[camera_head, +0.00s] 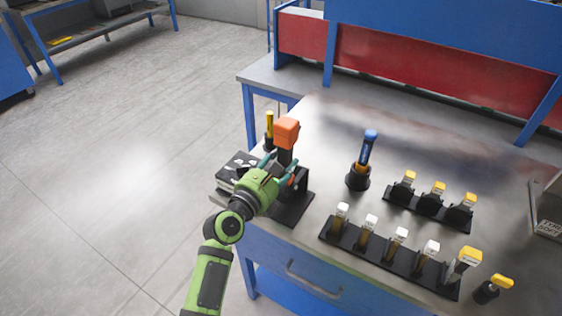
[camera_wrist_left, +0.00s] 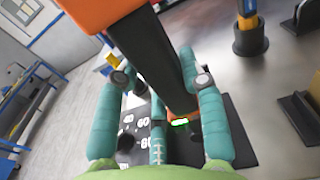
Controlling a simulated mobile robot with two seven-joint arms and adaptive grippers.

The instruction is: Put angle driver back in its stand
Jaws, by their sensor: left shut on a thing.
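The angle driver, with an orange block (camera_head: 287,132) on top and a dark body, stands roughly upright near the table's left corner. In the left wrist view its black body (camera_wrist_left: 160,58) runs down between my teal fingers to an orange lower part. My left gripper (camera_head: 279,166) is shut on this body; its fingers also show in the left wrist view (camera_wrist_left: 162,84). The black stand (camera_head: 291,209) has a flat base and a raised part, just below and right of the gripper. Whether the driver touches the stand is hidden. My right gripper is not in view.
A black box with white marks (camera_head: 238,168) lies left of my gripper at the table edge. A yellow-handled tool (camera_head: 269,124) stands just behind. A blue screwdriver (camera_head: 367,150) stands in a black holder to the right. Black racks (camera_head: 385,262) with several tools fill the front right.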

